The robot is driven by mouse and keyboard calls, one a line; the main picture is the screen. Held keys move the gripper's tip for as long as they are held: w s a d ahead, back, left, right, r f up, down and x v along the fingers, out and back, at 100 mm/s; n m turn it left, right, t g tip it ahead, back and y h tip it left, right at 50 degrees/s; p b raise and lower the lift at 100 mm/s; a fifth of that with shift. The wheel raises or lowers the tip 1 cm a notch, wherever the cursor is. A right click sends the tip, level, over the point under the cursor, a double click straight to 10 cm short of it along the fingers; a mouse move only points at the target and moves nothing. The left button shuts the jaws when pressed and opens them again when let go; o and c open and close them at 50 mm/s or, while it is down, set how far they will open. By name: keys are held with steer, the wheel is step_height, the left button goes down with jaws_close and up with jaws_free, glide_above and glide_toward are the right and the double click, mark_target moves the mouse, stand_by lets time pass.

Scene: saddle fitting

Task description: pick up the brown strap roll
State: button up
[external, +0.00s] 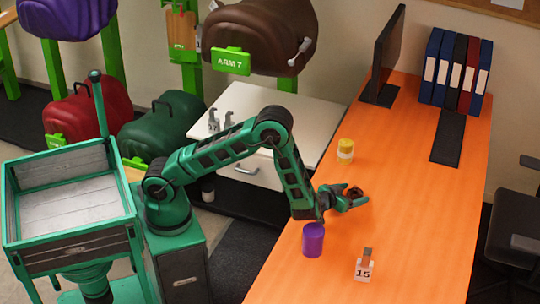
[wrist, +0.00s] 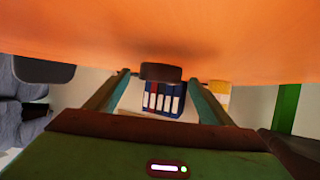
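The brown strap roll (external: 354,191) is a small dark brown thing low over or on the orange desk (external: 410,180), at the fingertips of my gripper (external: 352,196). In the wrist view the roll (wrist: 161,72) shows as a dark brown shape against the orange desk (wrist: 220,40), which fills the top of the picture. My gripper's two fingers (wrist: 157,80) stand apart on either side of the roll, with a gap visible at each side. The gripper is open. The fingers partly hide the roll in the external view.
A purple cup (external: 313,240) stands close to my wrist, and a yellow-and-white jar (external: 345,150) is behind the gripper. Binders (external: 455,70) and a monitor (external: 386,55) stand at the back. The desk's right side is clear.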

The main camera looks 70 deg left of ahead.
steer(key=c, duration=1.1)
steer(key=shift+r, duration=0.1)
